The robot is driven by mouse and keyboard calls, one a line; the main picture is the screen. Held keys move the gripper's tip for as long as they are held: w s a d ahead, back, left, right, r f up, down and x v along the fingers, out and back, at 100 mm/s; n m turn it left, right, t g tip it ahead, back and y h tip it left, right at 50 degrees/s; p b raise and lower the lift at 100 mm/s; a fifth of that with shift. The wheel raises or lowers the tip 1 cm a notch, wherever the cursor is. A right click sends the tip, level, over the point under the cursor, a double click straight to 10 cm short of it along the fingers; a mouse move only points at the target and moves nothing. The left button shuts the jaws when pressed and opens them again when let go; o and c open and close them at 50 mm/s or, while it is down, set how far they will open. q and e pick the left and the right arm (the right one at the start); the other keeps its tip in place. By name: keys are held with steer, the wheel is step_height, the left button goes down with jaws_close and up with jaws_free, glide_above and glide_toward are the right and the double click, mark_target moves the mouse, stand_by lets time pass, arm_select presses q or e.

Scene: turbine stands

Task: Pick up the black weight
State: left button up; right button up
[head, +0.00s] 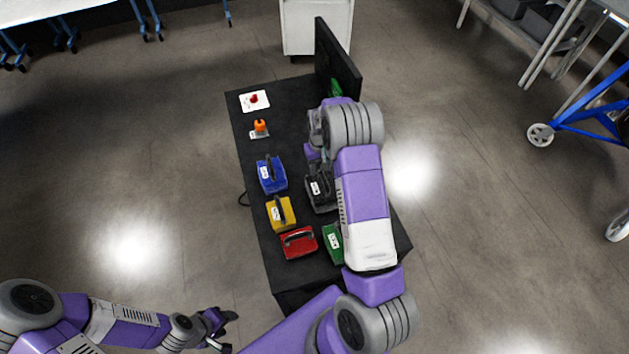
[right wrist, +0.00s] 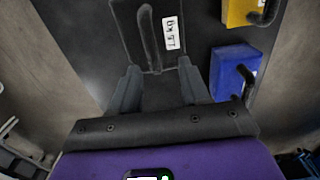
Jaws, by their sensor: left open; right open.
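The black weight (head: 318,191) is a dark block with a handle and a white label. It stands on the black table, partly hidden by my right arm in the head view. In the right wrist view the black weight (right wrist: 128,28) lies just beyond the fingertips, its handle between the lines of the two fingers. My right gripper (right wrist: 158,72) is open and empty, pointing at it; in the head view it is mostly hidden by the arm. My left gripper (head: 224,328) is open and empty, off the table at lower left.
Blue (head: 271,176), yellow (head: 280,214), red (head: 298,243) and green (head: 333,243) weights stand close around it. An orange item (head: 260,127) and a white card with a red piece (head: 255,100) are farther back. A black upright panel (head: 337,58) rises at the table's far right.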

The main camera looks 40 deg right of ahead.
mark_target(324, 177)
steer(key=shift+s+f, duration=0.75)
steer(key=shift+s, duration=0.05)
steer(key=f, duration=0.1)
steer(key=f+p, duration=0.1)
steer(key=f, duration=0.3)
steer(key=shift+d, duration=0.3)
jaws_close()
steer(key=shift+w+r, duration=0.1)
steer(key=shift+w, duration=0.05)
